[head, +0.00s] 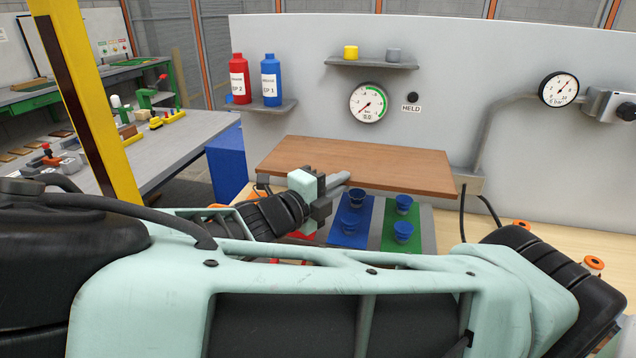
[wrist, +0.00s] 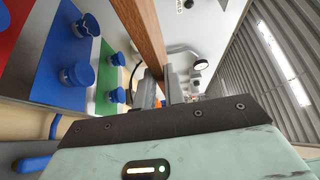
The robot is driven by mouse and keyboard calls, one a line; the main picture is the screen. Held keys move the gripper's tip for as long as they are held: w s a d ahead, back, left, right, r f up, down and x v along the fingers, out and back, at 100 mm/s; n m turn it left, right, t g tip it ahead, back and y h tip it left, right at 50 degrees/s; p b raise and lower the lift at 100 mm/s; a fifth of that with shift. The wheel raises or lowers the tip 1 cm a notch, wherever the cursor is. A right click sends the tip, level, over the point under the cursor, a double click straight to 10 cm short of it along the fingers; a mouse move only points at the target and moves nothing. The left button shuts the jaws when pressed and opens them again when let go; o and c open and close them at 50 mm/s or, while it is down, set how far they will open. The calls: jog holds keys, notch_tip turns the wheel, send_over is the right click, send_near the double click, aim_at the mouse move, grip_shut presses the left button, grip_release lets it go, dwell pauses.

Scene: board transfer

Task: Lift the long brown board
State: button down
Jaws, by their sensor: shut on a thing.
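The long brown board (head: 365,160) lies level and crosswise in front of the grey panel in the head view. My gripper (head: 341,184) is at the board's front edge, left of the edge's far right end, and is shut on it. In the wrist view the board (wrist: 142,32) runs from the top down to the fingers of my gripper (wrist: 180,84). The fingers and my arm hide part of the edge. I cannot tell whether anything still touches the board from below.
Red (head: 239,77) and blue (head: 271,79) bottles stand on a left shelf. A gauge (head: 368,103) hangs above the board. A yellow post (head: 88,100) rises at left.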

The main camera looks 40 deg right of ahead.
notch_tip(320, 180, up, 5)
jog(key=p, duration=0.6)
jog(key=shift+f+p, duration=0.15)
jog(key=shift+p, duration=0.15)
